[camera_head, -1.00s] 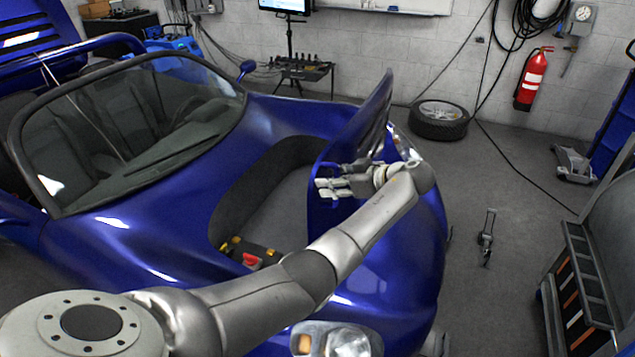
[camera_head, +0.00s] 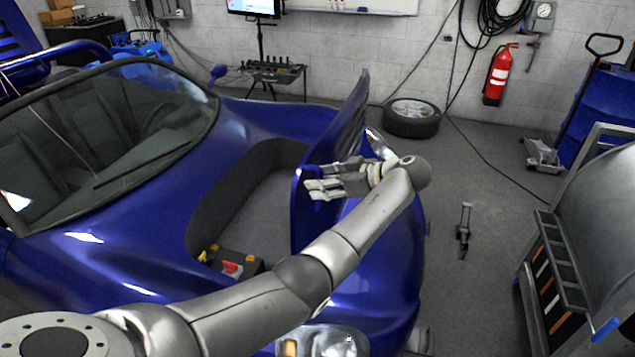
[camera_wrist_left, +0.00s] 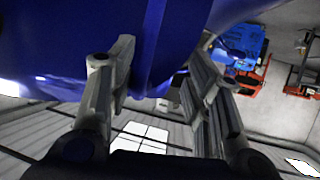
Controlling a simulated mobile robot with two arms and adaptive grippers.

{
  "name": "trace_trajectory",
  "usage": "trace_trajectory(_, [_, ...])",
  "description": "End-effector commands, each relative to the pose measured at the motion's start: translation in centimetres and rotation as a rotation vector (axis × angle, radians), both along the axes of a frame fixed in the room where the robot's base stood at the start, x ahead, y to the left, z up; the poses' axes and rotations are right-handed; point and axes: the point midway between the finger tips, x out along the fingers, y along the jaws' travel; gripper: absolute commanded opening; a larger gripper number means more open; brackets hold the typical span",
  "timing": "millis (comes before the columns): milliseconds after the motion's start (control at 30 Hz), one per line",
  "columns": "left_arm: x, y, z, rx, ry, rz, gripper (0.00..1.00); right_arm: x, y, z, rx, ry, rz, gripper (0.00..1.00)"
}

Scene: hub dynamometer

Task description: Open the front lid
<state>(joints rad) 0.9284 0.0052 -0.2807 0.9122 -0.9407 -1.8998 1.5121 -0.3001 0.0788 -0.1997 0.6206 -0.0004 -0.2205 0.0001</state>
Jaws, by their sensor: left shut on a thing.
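The front lid (camera_head: 344,130) of the blue car is raised and stands steeply up at the car's nose. The front compartment (camera_head: 215,218) is uncovered beside it. My left gripper (camera_head: 310,182) is at the lid's near edge, with my arm reaching across the compartment and nose. In the left wrist view, its two fingers (camera_wrist_left: 158,88) sit on either side of the blue lid (camera_wrist_left: 150,45), shut on its edge. The exact contact is partly hidden. My right gripper is in neither view.
A battery-like box with a red part (camera_head: 231,268) lies in the compartment. A loose wheel (camera_head: 411,118) lies by the wall. A fire extinguisher (camera_head: 499,75) hangs there. A rack (camera_head: 560,285) stands at right. The floor between car and rack is mostly clear.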

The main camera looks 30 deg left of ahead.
Motion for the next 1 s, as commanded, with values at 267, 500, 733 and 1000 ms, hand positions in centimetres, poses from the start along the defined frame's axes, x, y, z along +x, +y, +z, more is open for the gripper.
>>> trace_trajectory(267, [0.0,-2.4,0.1,-0.005,0.005,0.002,0.35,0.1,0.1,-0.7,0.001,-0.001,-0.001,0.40])
trace_trajectory(500, [0.1,-3.9,0.4,-0.004,0.006,0.003,0.35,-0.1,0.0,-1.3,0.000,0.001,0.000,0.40])
trace_trajectory(733, [0.2,-5.4,0.7,-0.004,0.005,0.002,0.35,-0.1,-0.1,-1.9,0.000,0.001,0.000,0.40])
trace_trajectory(1000, [0.3,-7.3,1.0,-0.003,0.004,0.001,0.35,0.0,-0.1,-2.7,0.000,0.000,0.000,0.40])
